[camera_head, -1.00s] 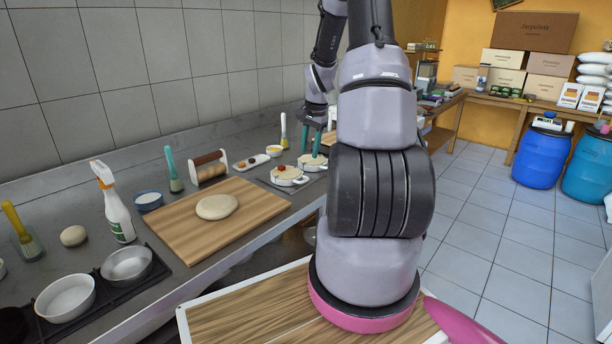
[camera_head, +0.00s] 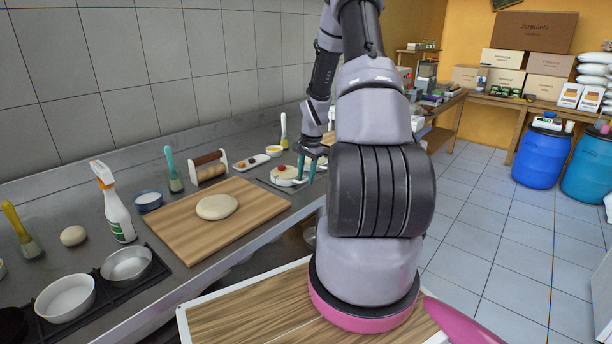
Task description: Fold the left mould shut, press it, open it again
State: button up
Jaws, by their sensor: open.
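The left mould (camera_head: 284,177) is a small white round mould on the worktop past the wooden board, with something reddish on top. My gripper (camera_head: 306,172) has teal fingers pointing down and is open. It is at the right side of the left mould in the picture and covers part of it. I cannot tell whether the fingers touch it. The second mould, to the right, is mostly hidden behind my gripper and arm.
A wooden board (camera_head: 181,232) with a dough round (camera_head: 217,206) lies nearer on the counter. A rolling tool (camera_head: 209,169), a small tray (camera_head: 251,161), a yellow-filled bowl (camera_head: 274,151) and a brush (camera_head: 284,132) stand around the moulds. A spray bottle (camera_head: 117,210) stands left.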

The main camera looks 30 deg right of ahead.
grip_shut()
dwell(1.3)
